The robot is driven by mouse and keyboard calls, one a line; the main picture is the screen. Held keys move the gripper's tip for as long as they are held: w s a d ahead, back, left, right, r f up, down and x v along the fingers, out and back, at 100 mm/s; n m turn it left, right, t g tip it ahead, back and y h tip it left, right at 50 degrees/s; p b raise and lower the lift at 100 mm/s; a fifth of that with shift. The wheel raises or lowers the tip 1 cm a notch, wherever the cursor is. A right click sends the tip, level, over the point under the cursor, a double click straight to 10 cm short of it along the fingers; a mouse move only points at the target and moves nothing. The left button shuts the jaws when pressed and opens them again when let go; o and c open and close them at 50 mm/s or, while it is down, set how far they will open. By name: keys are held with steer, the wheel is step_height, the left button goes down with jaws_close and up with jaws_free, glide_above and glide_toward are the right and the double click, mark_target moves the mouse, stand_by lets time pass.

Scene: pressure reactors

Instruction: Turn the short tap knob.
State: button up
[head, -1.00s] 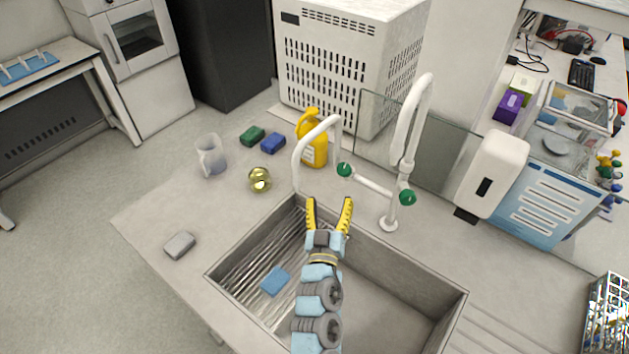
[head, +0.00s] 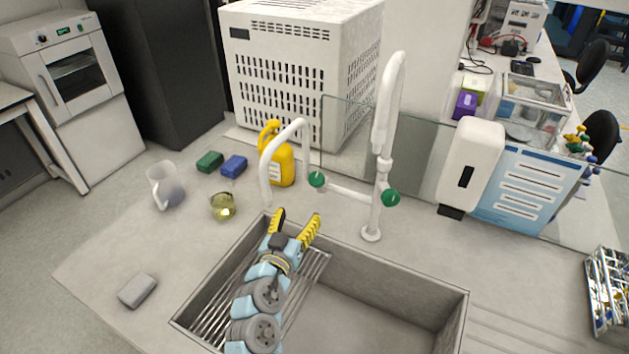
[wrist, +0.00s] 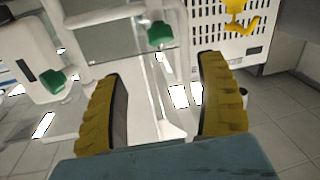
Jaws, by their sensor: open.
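The green knob (head: 317,180) beside the short curved white tap (head: 284,140) faces the sink in the head view. A second green knob (head: 390,197) sits on the tall white tap (head: 382,150). My gripper (head: 297,217) is open and empty over the sink, below and left of the short tap's knob and apart from it. In the wrist view, which looks upside down, that knob (wrist: 160,35) shows beyond and between the spread yellow fingers (wrist: 160,75). The other knob (wrist: 52,82) is to the left, outside them.
The sink (head: 390,300) lies below my arm. A glass panel (head: 345,130) and a soap dispenser (head: 470,160) stand behind the taps.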

mark_target(314, 185)
steer(key=b+x, duration=0.1)
steer(key=x, duration=1.3)
steer(key=shift+w+d, duration=0.1)
steer(key=shift+w, duration=0.2)
steer(key=shift+f, duration=0.1)
steer(key=c, duration=1.2)
